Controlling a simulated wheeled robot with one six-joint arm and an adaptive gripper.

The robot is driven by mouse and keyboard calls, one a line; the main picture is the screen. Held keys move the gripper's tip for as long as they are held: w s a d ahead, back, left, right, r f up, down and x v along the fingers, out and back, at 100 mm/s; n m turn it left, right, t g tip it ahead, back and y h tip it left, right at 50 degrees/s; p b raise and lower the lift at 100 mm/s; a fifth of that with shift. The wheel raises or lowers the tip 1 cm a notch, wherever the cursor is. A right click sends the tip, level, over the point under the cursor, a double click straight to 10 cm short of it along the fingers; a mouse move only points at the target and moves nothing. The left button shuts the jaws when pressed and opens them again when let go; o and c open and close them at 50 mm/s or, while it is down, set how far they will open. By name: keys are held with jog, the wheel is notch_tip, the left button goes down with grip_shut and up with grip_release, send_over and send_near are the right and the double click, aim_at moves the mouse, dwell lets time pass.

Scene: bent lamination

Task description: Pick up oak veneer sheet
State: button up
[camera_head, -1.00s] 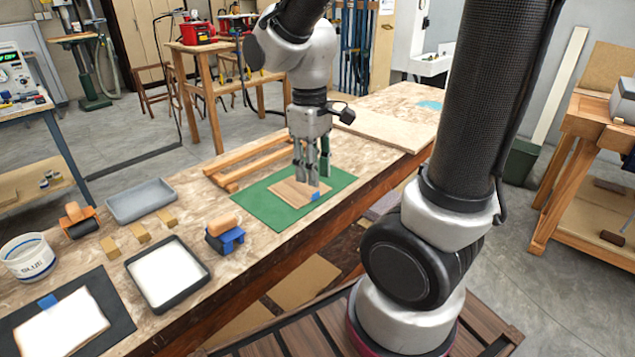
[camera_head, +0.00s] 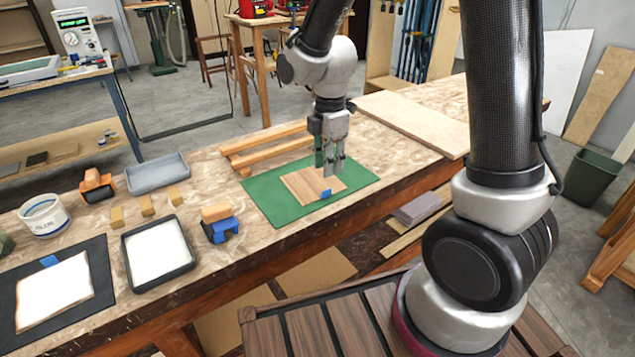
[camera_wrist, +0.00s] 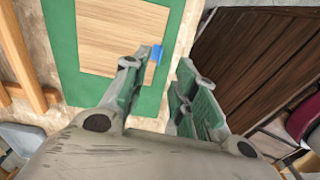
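The oak veneer sheet (camera_head: 300,188) is a thin light-brown square lying flat on a green mat (camera_head: 265,198) on the workbench. A blue tape tab (camera_head: 325,194) sits at its right front edge. My gripper (camera_head: 331,170) points down above the right part of the sheet in the head view. In the wrist view, the sheet (camera_wrist: 112,32) shows at the top, with the tab (camera_wrist: 157,54) close to the gap between my fingertips (camera_wrist: 163,60). The fingers are apart and nothing is between them. The exact height above the sheet is hard to tell.
Wooden bars (camera_head: 268,143) lie behind the mat. A blue-and-orange tool (camera_head: 218,224), a white-filled tray (camera_head: 157,254), small blocks (camera_head: 147,206), a grey tray (camera_head: 157,173) and a glue tub (camera_head: 44,215) stand left. A pale board (camera_head: 415,122) lies to the right.

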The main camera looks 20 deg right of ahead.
aim_at(327, 187)
jog(key=shift+f, duration=0.5)
notch_tip(327, 187, down, 7)
jog(key=shift+s+a+r, duration=0.1)
jog(key=shift+a, duration=0.05)
grip_shut()
